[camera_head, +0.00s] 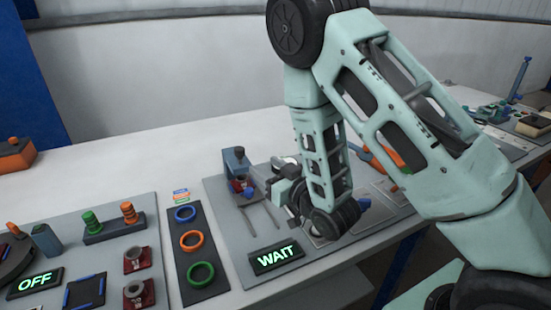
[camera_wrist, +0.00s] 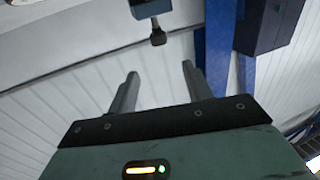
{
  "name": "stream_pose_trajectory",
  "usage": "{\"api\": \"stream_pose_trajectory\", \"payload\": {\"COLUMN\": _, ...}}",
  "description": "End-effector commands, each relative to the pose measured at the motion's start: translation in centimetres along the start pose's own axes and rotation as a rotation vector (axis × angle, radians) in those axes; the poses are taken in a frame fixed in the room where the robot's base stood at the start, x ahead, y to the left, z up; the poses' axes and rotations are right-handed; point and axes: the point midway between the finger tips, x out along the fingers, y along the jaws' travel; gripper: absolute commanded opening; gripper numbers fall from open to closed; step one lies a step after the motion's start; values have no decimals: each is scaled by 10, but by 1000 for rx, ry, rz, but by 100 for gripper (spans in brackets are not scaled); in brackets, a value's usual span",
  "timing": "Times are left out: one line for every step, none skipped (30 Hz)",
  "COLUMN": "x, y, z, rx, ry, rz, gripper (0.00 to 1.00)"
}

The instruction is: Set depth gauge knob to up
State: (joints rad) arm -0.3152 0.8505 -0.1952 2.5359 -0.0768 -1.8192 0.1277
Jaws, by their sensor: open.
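My gripper (camera_head: 272,182) is at the end of my bent arm, low over the grey panel in the head view, just right of a small blue upright device (camera_head: 235,160) with a red part at its base. In the wrist view my gripper (camera_wrist: 160,70) is open, with two grey fingers apart and nothing between them. A blue block (camera_wrist: 148,8) with a dark knob-like stem (camera_wrist: 157,37) shows beyond the fingertips, apart from them. I cannot tell for sure which part is the depth gauge knob, or its setting. My arm hides part of the panel.
A lit WAIT sign (camera_head: 277,256) stands at the panel's front edge. Left of it is a dark strip with coloured rings (camera_head: 192,241), then an orange-and-green post block (camera_head: 114,226) and an OFF sign (camera_head: 35,282). The white table (camera_head: 110,165) is clear behind these.

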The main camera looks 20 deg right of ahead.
Motion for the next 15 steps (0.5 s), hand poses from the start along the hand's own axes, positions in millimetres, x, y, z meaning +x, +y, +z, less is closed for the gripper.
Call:
{"api": "stream_pose_trajectory", "payload": {"x": -5, "y": 0, "z": -4, "rx": 0, "ry": -7, "rz": 1, "gripper": 50}}
{"api": "stream_pose_trajectory", "payload": {"x": -7, "y": 0, "z": -4, "rx": -1, "ry": -6, "rz": 1, "gripper": 50}}
{"api": "stream_pose_trajectory", "payload": {"x": -10, "y": 1, "z": -4, "rx": -1, "ry": -6, "rz": 1, "gripper": 50}}
{"api": "stream_pose_trajectory", "payload": {"x": -12, "y": 0, "z": -4, "rx": -1, "ry": -5, "rz": 0, "gripper": 50}}
{"api": "stream_pose_trajectory", "payload": {"x": -14, "y": 0, "z": -4, "rx": -1, "ry": -5, "rz": 0, "gripper": 50}}
{"api": "stream_pose_trajectory", "payload": {"x": -16, "y": 0, "z": -3, "rx": -1, "ry": -4, "rz": 0, "gripper": 50}}
{"api": "stream_pose_trajectory", "payload": {"x": -18, "y": 0, "z": -3, "rx": -1, "ry": -4, "rz": 0, "gripper": 50}}
{"api": "stream_pose_trajectory", "payload": {"x": -20, "y": 0, "z": -3, "rx": -1, "ry": -3, "rz": 0, "gripper": 50}}
{"api": "stream_pose_trajectory", "payload": {"x": -21, "y": 0, "z": -2, "rx": -1, "ry": -2, "rz": 0, "gripper": 50}}
{"api": "stream_pose_trajectory", "payload": {"x": -22, "y": 0, "z": -2, "rx": -1, "ry": -2, "rz": 0, "gripper": 50}}
{"api": "stream_pose_trajectory", "payload": {"x": -23, "y": 0, "z": -2, "rx": -1, "ry": -2, "rz": 0, "gripper": 50}}
{"api": "stream_pose_trajectory", "payload": {"x": -24, "y": 0, "z": -1, "rx": 0, "ry": -1, "rz": 0, "gripper": 50}}
{"api": "stream_pose_trajectory", "payload": {"x": -24, "y": 0, "z": -1, "rx": 0, "ry": 0, "rz": 0, "gripper": 50}}
{"api": "stream_pose_trajectory", "payload": {"x": -25, "y": 0, "z": -1, "rx": 0, "ry": 0, "rz": 0, "gripper": 50}}
{"api": "stream_pose_trajectory", "payload": {"x": -25, "y": 0, "z": 0, "rx": 0, "ry": 0, "rz": 0, "gripper": 50}}
